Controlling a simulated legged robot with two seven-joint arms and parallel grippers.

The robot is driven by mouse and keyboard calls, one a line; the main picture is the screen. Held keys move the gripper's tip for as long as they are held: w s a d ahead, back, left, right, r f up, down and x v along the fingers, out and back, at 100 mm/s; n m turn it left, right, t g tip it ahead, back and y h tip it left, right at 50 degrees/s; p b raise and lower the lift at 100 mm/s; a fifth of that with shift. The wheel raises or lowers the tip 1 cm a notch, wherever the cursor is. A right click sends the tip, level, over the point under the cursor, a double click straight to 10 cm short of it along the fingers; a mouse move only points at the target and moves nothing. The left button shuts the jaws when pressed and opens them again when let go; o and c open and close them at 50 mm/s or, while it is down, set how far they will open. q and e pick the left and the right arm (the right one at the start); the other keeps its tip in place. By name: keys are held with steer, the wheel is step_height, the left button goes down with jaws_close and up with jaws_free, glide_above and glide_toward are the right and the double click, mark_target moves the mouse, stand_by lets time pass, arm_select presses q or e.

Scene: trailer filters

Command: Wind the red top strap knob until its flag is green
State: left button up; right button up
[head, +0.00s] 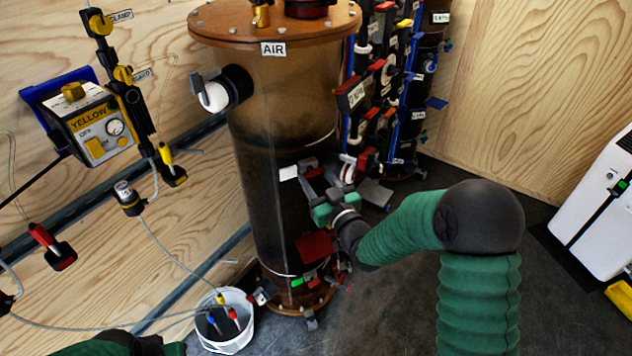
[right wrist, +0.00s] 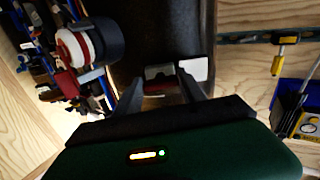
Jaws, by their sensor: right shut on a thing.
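The tall brown AIR filter cylinder (head: 285,110) stands in the middle of the head view. My right gripper (head: 312,178) reaches its front at mid-height and is shut on the red top strap knob (head: 314,173). In the right wrist view the red knob (right wrist: 157,88) sits between my two fingers, against the dark cylinder wall, and a pale blank label (right wrist: 194,68) is beside it. I cannot make out the top strap's flag; fingers and small size hide it. My left gripper (head: 147,345) shows only in part at the bottom edge; its fingers cannot be judged.
A red plate (head: 315,243) and a small green marker (head: 297,282) are lower on the cylinder. A white bucket (head: 227,318) with coloured parts stands at its foot. A yellow pump box (head: 90,120) hangs on the left wall. A rack with blue edges is behind; dark floor is open at right.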

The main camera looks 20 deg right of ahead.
arm_select(q)
steer(key=shift+f+b, duration=0.55)
steer(key=shift+f, duration=0.15)
arm_select(e)
steer(key=shift+n, duration=1.2)
steer(key=o, duration=1.4)
steer(key=shift+c, duration=0.2)
